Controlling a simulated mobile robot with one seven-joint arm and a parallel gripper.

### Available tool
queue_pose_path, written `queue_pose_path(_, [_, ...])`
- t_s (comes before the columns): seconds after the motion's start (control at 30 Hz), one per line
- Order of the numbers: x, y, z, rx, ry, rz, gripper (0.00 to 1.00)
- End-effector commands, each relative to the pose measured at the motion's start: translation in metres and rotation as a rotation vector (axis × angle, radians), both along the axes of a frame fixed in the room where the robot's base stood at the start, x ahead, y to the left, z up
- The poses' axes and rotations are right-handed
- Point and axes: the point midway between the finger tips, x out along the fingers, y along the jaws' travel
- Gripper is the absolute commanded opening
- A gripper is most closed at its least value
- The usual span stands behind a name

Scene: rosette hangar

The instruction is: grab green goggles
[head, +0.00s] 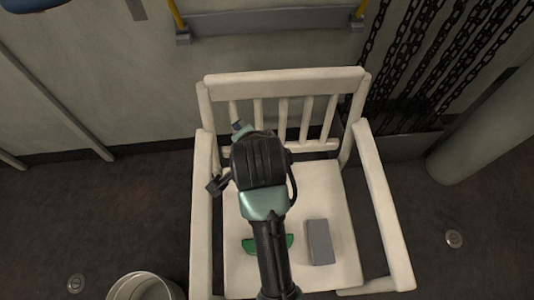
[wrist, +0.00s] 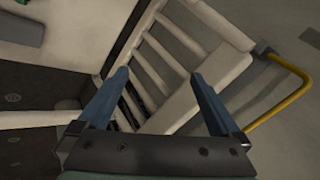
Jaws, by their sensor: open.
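The green goggles (head: 249,246) lie on the seat of a white armchair (head: 321,190). My arm crosses in front of them in the head view, so only their two ends show. A green piece, likely the goggles (wrist: 28,8), is cut off at the top left of the wrist view. My gripper (wrist: 158,78) is open and empty, with its two blue fingers spread before the chair's slatted back. In the head view my gripper is over the rear of the seat, beyond the goggles, and its fingers are mostly hidden.
A grey block (head: 320,242) lies on the seat right of the goggles. Armrests bound both sides of the seat. Dark chains (head: 430,60) hang at the back right, beside a thick pillar (head: 480,140). A pale bin (head: 145,286) stands at the lower left. Yellow handles (wrist: 283,95) are near the wall.

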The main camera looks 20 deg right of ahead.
Motion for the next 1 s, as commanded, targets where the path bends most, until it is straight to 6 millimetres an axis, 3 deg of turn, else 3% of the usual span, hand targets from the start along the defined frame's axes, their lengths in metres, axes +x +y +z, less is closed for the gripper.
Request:
queue_pose_path(0.03, [-0.027,0.0,-0.062,0.073,0.114,-0.083,1.0])
queue_pose_path(0.1, [-0.063,0.003,-0.115,0.161,0.253,-0.2,1.0])
queue_pose_path(0.23, [-0.118,0.014,-0.178,0.269,0.451,-0.377,1.0])
queue_pose_path(0.3, [-0.138,0.019,-0.195,0.298,0.517,-0.439,1.0])
queue_pose_path(0.43, [-0.153,0.024,-0.211,0.32,0.57,-0.49,1.0])
queue_pose_path(0.73, [-0.153,0.024,-0.265,0.321,0.57,-0.489,1.0])
queue_pose_path(1.0, [-0.151,0.024,-0.283,0.319,0.566,-0.489,1.0])
